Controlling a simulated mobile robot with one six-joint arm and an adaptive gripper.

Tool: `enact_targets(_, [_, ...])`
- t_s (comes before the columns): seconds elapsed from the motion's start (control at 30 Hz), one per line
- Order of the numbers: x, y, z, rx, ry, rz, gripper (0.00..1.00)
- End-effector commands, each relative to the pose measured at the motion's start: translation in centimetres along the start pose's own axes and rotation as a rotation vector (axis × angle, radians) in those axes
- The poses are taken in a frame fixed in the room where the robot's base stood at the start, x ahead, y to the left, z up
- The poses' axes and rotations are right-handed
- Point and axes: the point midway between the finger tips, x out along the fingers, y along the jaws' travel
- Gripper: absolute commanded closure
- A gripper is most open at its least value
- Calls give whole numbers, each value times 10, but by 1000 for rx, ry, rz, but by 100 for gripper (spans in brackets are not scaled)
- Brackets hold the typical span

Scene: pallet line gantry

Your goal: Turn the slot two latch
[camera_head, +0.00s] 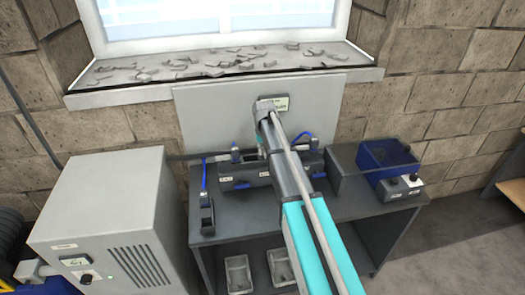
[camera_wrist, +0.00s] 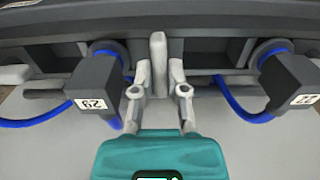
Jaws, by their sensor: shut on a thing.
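A pale grey upright latch lever (camera_wrist: 158,46) stands in the middle of the wrist view, in front of a dark slotted unit (camera_wrist: 204,52). My gripper (camera_wrist: 160,72) is shut on this lever, with one finger on each side of it. Which slot number the lever belongs to cannot be read. In the head view the dark unit (camera_head: 240,182) lies on the bench, and my arm hides the lever and most of my gripper.
Dark labelled connectors with blue cables flank my gripper on the left (camera_wrist: 96,82) and right (camera_wrist: 290,80). A dark bench (camera_head: 222,228) carries a blue box (camera_head: 388,158) and a knob box (camera_head: 402,188) at the right. A grey cabinet (camera_head: 105,215) stands left.

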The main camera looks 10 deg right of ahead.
Motion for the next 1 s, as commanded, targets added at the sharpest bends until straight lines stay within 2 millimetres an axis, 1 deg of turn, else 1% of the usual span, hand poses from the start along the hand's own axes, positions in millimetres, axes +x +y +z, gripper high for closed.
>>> enact_targets(0.2, [0, 0, 1, 40, -2, 0, 100])
enact_targets(0.57, [0, 0, 1, 43, -2, 0, 100])
enact_targets(0.6, [0, 0, 1, 43, -2, 0, 74])
enact_targets(0.73, [0, 0, 1, 42, -2, 0, 50])
enact_targets(0.77, [0, 0, 1, 42, -1, 0, 47])
enact_targets(1.0, [0, 0, 0, 41, -1, 0, 47])
